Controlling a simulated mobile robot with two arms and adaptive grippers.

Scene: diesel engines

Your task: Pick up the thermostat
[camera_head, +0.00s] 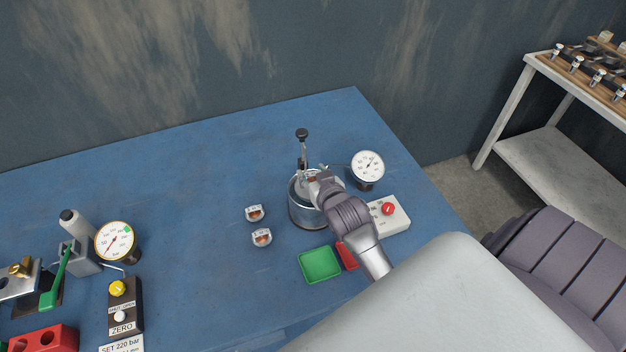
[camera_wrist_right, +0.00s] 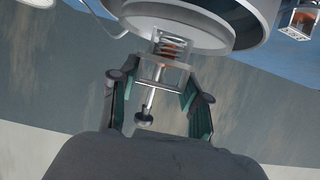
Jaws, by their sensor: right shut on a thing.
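My right gripper (camera_head: 316,178) is over the rim of a metal pot (camera_head: 302,213) on the blue table. In the right wrist view its two fingers (camera_wrist_right: 154,82) are closed around the metal frame of a thermostat (camera_wrist_right: 163,72), which has a coppery spring and a thin pin. A pale round disc lies just beyond the spring; I cannot tell whether it belongs to the thermostat or the pot. Two more small thermostats, one upper (camera_head: 255,213) and one lower (camera_head: 262,237), lie on the table left of the pot. My left gripper is not in view.
A green tray (camera_head: 319,264) and a red one (camera_head: 347,256) lie in front. A pressure tester (camera_head: 116,242) is at left. The table's back left is clear.

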